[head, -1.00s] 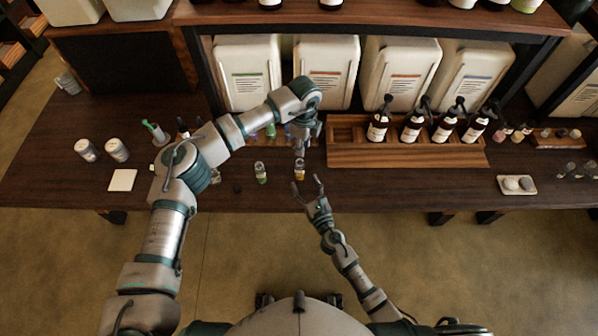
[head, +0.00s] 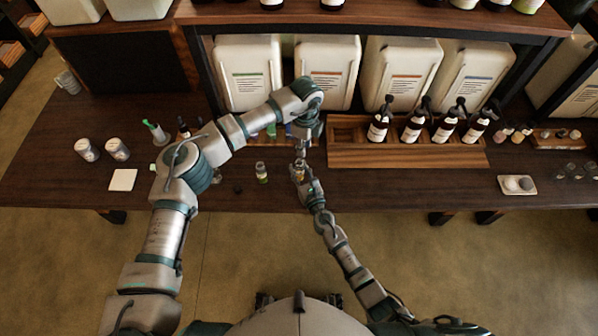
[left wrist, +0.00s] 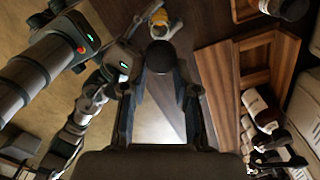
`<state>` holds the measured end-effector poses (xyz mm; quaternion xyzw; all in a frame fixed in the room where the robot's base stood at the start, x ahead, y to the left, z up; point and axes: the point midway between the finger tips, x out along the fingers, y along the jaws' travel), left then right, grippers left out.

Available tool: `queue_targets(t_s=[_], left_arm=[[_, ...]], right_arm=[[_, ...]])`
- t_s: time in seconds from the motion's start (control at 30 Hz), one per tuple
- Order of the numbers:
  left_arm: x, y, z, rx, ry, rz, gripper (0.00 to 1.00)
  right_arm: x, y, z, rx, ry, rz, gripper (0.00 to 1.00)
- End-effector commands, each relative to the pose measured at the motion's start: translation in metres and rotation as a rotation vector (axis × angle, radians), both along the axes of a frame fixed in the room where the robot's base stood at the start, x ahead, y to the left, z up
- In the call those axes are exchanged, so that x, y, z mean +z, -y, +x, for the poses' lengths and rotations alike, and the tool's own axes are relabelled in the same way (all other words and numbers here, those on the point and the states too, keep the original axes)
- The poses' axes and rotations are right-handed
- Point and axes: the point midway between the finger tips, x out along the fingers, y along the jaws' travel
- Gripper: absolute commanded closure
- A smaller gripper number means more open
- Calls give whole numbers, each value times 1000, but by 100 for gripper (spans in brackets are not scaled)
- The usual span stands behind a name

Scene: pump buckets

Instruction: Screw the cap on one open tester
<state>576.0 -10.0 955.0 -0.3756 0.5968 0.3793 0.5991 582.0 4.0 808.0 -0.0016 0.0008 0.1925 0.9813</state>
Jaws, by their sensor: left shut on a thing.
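My left gripper (head: 301,148) is shut on a dark round cap (left wrist: 161,54) and points down from above. An open tester (left wrist: 158,17) with yellow-amber contents stands just beyond the cap in the left wrist view; in the head view it is partly hidden by my grippers. My right gripper (head: 299,172) has its fingers on both sides of this tester, close to the glass; I cannot tell whether they press on it. A second tester (head: 261,172), greenish, stands to the left on the table. A small dark cap (head: 237,188) lies left of it.
A wooden rack (head: 400,155) with several dark pump bottles stands to the right. Large white containers (head: 327,72) line the back. Two tins (head: 103,149) and a white square pad (head: 123,180) are on the left.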

Motion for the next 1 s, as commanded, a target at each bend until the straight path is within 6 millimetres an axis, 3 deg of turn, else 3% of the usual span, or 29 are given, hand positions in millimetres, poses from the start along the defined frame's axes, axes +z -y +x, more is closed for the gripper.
queue_targets(t_s=[0.03,0.07,0.33,0.67,1.0], left_arm=[[0,0,0,0,0,0,80],[0,0,0,0,0,1,80],[-5,1,0,0,-1,2,80],[-47,1,-2,0,-10,8,80],[-48,2,-2,0,-8,9,80]], right_arm=[[0,0,0,0,0,0,92],[0,0,0,0,0,0,100],[0,1,0,0,0,0,100],[0,-1,0,0,0,-1,100],[0,0,0,0,0,0,100]])
